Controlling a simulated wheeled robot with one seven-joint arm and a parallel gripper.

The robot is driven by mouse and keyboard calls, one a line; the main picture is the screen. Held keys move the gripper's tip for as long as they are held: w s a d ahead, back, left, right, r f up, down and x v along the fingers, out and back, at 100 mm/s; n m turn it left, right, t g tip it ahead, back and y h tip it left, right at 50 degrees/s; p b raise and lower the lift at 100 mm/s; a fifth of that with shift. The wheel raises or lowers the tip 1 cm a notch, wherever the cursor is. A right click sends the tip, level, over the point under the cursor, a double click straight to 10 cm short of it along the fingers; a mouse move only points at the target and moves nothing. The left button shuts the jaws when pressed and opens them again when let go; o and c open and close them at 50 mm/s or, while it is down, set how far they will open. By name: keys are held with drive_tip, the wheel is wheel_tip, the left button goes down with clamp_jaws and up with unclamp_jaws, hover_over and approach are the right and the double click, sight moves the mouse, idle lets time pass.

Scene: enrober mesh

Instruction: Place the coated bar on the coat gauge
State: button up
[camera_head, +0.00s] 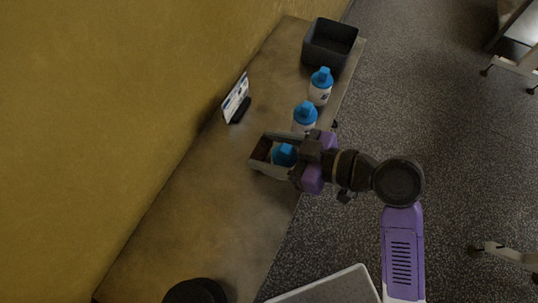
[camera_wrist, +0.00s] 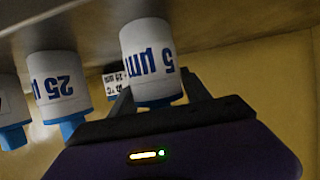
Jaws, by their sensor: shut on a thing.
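My gripper (camera_head: 284,156) reaches left over the table and is shut on a white bottle with a blue cap (camera_head: 285,154). The wrist view shows this bottle (camera_wrist: 150,58) between the fingers, its label reading "5 µm" upside down. In the head view a grey open rectangular shape (camera_head: 254,161) surrounds the cap. I cannot tell whether it is a small box or part of the fingers. I cannot make out a coated bar or a coat gauge by its shape in either view.
Two similar bottles (camera_head: 304,114) (camera_head: 320,87) stand behind the gripper; one (camera_wrist: 57,85) reads "25 µm". A dark open bin (camera_head: 329,60) is at the table's far end. A small sign (camera_head: 235,98) stands near the yellow wall. The near table (camera_head: 200,215) is mostly clear.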

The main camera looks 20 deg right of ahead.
sight(269, 159)
drive_tip(key=shift+f, duration=1.75)
drive_tip(key=shift+f, duration=0.1)
drive_tip(key=shift+f, duration=0.15)
drive_tip(key=o, duration=1)
